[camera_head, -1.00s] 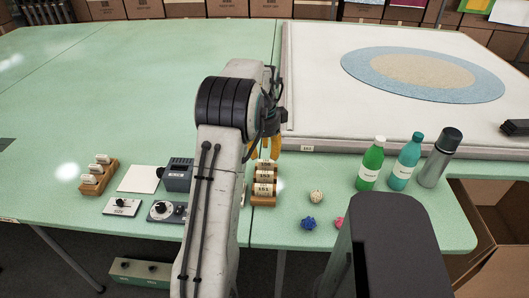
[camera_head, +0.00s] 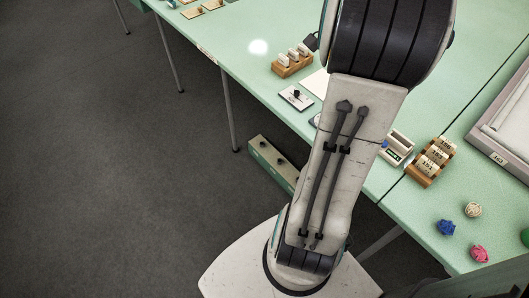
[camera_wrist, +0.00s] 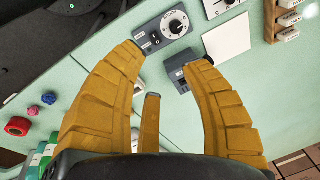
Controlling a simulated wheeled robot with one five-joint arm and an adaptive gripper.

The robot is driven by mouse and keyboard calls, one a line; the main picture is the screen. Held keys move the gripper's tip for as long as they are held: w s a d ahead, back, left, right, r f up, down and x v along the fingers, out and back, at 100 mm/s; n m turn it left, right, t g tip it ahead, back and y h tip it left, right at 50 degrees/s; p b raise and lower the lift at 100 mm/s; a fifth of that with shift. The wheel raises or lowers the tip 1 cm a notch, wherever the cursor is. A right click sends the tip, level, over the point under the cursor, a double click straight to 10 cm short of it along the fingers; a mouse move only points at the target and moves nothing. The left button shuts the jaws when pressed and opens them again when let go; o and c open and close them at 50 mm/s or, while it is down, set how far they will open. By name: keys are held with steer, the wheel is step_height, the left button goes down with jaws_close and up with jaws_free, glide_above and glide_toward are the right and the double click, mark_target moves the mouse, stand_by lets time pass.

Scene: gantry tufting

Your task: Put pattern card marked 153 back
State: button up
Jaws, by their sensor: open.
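My gripper (camera_wrist: 166,62) is open and empty in the wrist view, its yellow fingers spread above the green table around the grey control devices. It is not visible in the head view, where my arm fills the middle. A wooden rack (camera_head: 420,178) on the table right of my arm holds several white numbered cards standing in a row. The middle card (camera_head: 437,155) seems to read 153, but the print is small. The front card (camera_head: 428,167) seems to read 151. No card is between my fingers.
Another wooden rack (camera_head: 280,71) with white cards stands left of my arm. A white sheet (camera_wrist: 227,36), a dial box (camera_wrist: 177,27) and a dark grey device (camera_wrist: 187,73) lie beneath my gripper. Yarn balls (camera_head: 445,227) and the white tufting frame (camera_head: 505,128) are at the right.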

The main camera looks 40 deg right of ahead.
steer(key=w+a+r+n+t, duration=0.1)
steer(key=w+a+n, duration=0.1)
steer(key=a+n, duration=1.05)
steer(key=s+a+f+n, duration=0.1)
steer(key=s+a+n, duration=0.1)
steer(key=a, duration=0.3)
steer(key=s+a+f+n+t+y, duration=0.1)
steer(key=s+a+n, duration=0.1)
steer(key=a, duration=0.4)
steer(key=s+a+f+n, duration=0.1)
steer(key=s+a+n, duration=0.1)
steer(key=a, duration=0.3)
steer(key=shift+s+a+n+y, duration=0.3)
steer(key=shift+s+n, duration=0.1)
steer(key=shift+n, duration=0.25)
